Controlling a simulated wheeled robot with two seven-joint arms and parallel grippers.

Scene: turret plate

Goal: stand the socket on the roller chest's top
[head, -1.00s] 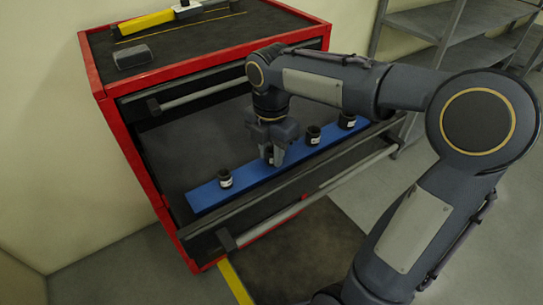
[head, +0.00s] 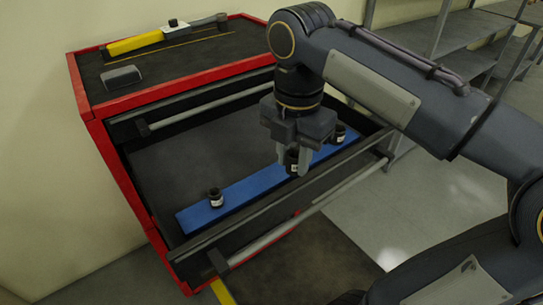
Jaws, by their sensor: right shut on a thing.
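The right gripper (head: 293,165) is shut on a dark socket (head: 292,157) with a pale label, held over the blue rail (head: 245,191) in the open drawer. The fingers partly hide this socket, and a rail socket behind it may be hidden too. One dark socket (head: 215,198) stands near the rail's left end and another (head: 338,133) near its right end. The rail is bare between the left socket and the gripper. The roller chest's top (head: 180,65) is a dark surface with a red rim, up and left of the gripper. My left gripper is out of view.
A yellow-handled tool (head: 138,43) lies along the back of the top, with a grey block (head: 122,77) at the left. The top's middle and front are clear. The drawer's front handle (head: 300,215) sticks out. Grey shelves (head: 445,40) stand at the right.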

